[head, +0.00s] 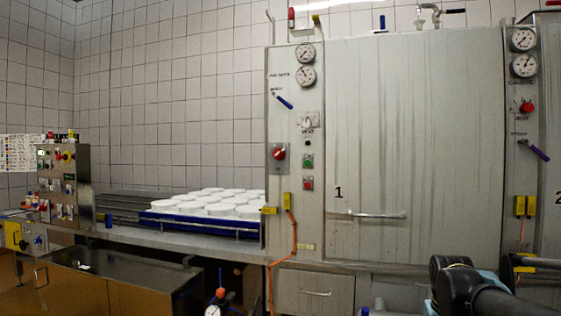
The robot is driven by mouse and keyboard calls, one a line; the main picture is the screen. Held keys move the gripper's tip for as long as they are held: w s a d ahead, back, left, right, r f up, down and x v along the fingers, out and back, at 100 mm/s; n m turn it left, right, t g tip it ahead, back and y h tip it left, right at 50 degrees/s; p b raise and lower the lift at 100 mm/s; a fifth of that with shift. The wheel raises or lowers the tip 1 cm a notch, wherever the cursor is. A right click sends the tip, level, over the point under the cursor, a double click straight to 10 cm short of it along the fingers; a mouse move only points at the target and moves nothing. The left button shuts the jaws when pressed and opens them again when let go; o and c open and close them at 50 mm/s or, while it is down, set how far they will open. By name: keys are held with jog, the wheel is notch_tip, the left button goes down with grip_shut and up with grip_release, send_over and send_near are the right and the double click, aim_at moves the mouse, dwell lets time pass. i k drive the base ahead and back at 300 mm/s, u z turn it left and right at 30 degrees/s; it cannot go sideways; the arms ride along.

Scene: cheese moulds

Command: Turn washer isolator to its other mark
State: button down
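Several rotary switches show, and their labels are too small to read, so I cannot tell which is the washer isolator. A red-and-yellow knob (66,156) sits at the top of the steel control panel (57,171) on the left. A red rotary knob (279,154) is on the front of the cabinet marked 1, and a similar red knob (526,106) is on the cabinet at the right. The marks around these knobs cannot be made out. Black links of my arm show at the bottom right; my gripper is out of view.
A blue tray (190,222) of white round moulds lies on the steel conveyor left of the cabinet door (415,150). A steel trough (120,270) stands below the left panel. An orange hose (294,235) hangs down the cabinet front. A handle (370,215) juts from the door.

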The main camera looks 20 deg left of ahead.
aim_at(279, 153)
jog(key=z, duration=0.65)
jog(key=i, duration=0.35)
jog(key=u, duration=1.85)
